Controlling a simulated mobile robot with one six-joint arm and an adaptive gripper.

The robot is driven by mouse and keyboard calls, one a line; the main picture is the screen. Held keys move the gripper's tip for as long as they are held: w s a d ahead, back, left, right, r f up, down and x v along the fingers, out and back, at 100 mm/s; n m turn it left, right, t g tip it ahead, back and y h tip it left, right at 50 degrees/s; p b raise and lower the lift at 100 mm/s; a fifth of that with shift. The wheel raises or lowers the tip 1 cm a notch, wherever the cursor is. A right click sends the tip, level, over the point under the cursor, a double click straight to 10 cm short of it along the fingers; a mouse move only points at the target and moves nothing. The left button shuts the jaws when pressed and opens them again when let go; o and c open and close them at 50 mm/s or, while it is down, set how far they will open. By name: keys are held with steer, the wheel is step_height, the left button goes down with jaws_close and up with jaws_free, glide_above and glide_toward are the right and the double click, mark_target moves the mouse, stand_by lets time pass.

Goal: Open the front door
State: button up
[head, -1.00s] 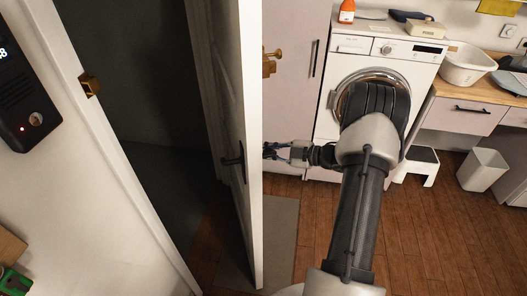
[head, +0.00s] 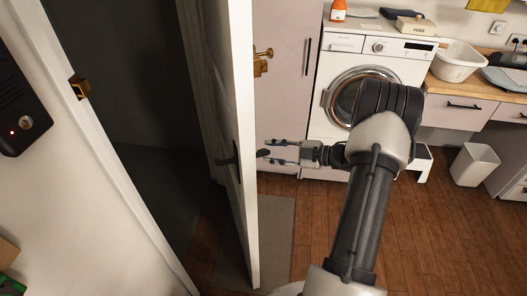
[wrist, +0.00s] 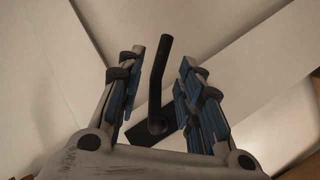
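The white front door (head: 247,215) stands ajar, with a dark space past it on the left. A black lever handle (head: 228,160) shows on its left face. Another black lever (head: 262,153) shows at the right of the door, by my fingertips. My gripper (head: 272,151) is on the right side of the door with its fingers spread. In the wrist view, a black lever (wrist: 159,85) stands between the two open fingers (wrist: 160,60), with a gap on both sides. The fingers do not appear to grip it.
The door frame (head: 110,150) with a brass strike plate (head: 80,87) is at left, beside a black intercom (head: 20,115). A pale cabinet (head: 282,95), a washing machine (head: 365,70) and a white bin (head: 475,164) stand beyond.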

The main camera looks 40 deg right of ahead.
steer(key=v, duration=0.7)
steer(key=shift+s, duration=0.1)
